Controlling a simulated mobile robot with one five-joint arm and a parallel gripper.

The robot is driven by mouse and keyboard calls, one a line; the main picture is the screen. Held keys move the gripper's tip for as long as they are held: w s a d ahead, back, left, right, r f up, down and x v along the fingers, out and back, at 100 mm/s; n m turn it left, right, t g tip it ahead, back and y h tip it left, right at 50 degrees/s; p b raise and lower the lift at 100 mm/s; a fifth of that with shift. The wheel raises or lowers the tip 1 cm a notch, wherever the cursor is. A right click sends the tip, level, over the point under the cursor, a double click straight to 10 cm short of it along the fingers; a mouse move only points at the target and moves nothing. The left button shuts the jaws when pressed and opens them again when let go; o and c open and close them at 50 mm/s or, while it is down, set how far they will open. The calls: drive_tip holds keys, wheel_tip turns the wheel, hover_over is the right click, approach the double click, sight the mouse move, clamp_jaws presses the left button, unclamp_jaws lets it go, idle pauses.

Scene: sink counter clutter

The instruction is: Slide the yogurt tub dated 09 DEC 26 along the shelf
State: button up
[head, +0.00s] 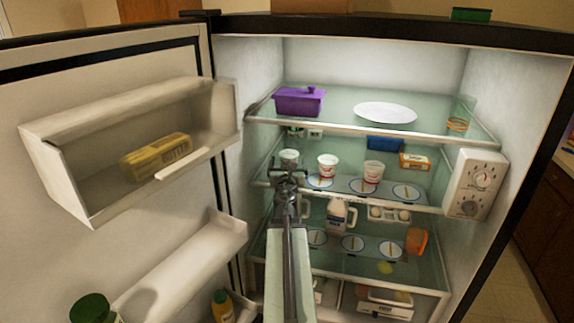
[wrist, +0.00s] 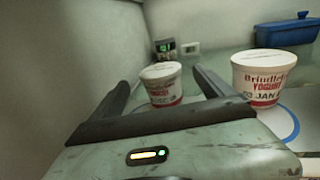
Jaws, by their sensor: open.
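Three white yogurt tubs with red print stand upright on the fridge's middle shelf (head: 430,207): a left tub (head: 289,156), a middle tub (head: 327,165) and a right tub (head: 373,172). In the wrist view the left tub (wrist: 161,84) stands beyond and between my fingers; its date is too small to read. The neighbouring tub (wrist: 262,78) reads "03 JAN", so it is not the 09 DEC 26 one. My gripper (head: 289,170) is open and empty in front of the left tub, its fingers (wrist: 163,82) spread to either side of it.
Blue-ringed discs (head: 406,191) mark the middle shelf. A blue box (head: 384,143) and an orange-white carton (head: 415,161) stand at the back right. The fridge's left wall (wrist: 75,60) is close to my gripper. The upper shelf (head: 345,122) lies overhead.

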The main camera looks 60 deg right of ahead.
sight(289, 150)
drive_tip(key=x, duration=0.7)
drive_tip(key=shift+w+d, duration=0.15)
drive_tip(key=shift+d, duration=0.2)
drive_tip(key=c, duration=1.6)
drive_tip(key=shift+w+a+v, duration=0.15)
drive_tip(key=shift+w+v, duration=0.1)
drive_tip(key=shift+v, duration=0.9)
drive_tip(key=shift+w+a+v, duration=0.1)
drive_tip(key=shift+w+v, duration=0.1)
drive_tip(key=shift+v, duration=0.95)
drive_tip(key=shift+w+a+v, duration=0.15)
drive_tip(key=shift+w+v, duration=0.1)
drive_tip(key=shift+v, duration=0.9)
